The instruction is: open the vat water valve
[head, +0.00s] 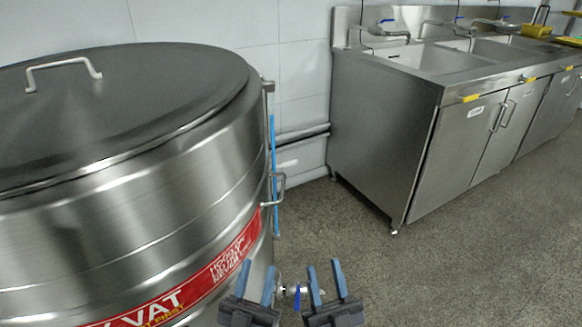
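The vat (120,190) is a large round steel tank with a red label band, filling the left of the head view. A small valve (288,291) with a blue handle (297,297) sticks out low on the vat's right side, at the bottom of the view. The handle appears to point downward. My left gripper (258,266) is open and empty, just left of the valve in the picture. My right gripper (324,265) is open and empty, just right of it. The valve shows in the gap between the two grippers. I cannot tell whether either gripper touches it.
The vat has a flat lid with a handle (62,72) and a blue vertical tube (273,160) with a bracket on its side. A steel sink counter (380,130) stands along the wall at right. The grey floor (480,265) is clear.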

